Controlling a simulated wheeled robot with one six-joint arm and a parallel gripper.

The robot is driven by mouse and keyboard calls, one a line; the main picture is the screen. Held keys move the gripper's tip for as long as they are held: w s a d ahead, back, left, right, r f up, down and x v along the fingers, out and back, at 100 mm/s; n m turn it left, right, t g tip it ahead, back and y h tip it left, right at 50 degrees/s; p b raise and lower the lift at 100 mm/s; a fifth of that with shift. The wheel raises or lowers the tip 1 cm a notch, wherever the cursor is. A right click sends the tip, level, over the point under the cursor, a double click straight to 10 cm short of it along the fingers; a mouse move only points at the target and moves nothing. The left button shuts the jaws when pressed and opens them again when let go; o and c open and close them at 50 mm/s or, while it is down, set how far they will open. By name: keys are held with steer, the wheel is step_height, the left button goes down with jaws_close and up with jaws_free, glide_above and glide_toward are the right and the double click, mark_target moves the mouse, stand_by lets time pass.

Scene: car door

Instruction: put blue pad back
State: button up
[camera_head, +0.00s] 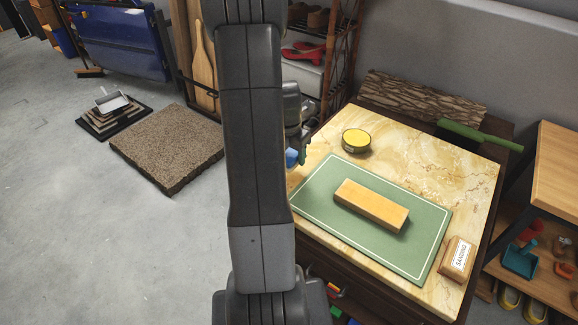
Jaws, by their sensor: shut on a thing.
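My gripper (298,152) is mostly hidden behind my own arm, above the left edge of the marble-topped table (425,150). It is shut on a small blue thing, which looks like the blue pad (291,158); only a bit of it shows beside the arm. I cannot tell whether the pad touches anything below. A green mat (325,222) with a pale border lies on the tabletop. A tan wooden block (371,204) lies on the mat.
A yellow tin (356,140) stands behind the mat. A small block labelled "SANDING" (457,259) is at the right front. A bark log (420,97) and a green-handled tool (478,134) lie at the back. A wooden shelf (560,165) stands to the right.

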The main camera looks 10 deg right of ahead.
steer(key=shift+f, duration=2.3)
steer(key=shift+f+b, duration=0.2)
steer(key=shift+b, duration=0.1)
steer(key=o, duration=0.6)
steer(key=shift+r, duration=0.15)
steer(key=r, duration=0.4)
steer(key=r+p, duration=0.1)
steer(key=r, duration=0.3)
steer(key=s+a+r, duration=0.1)
steer(key=r, duration=0.3)
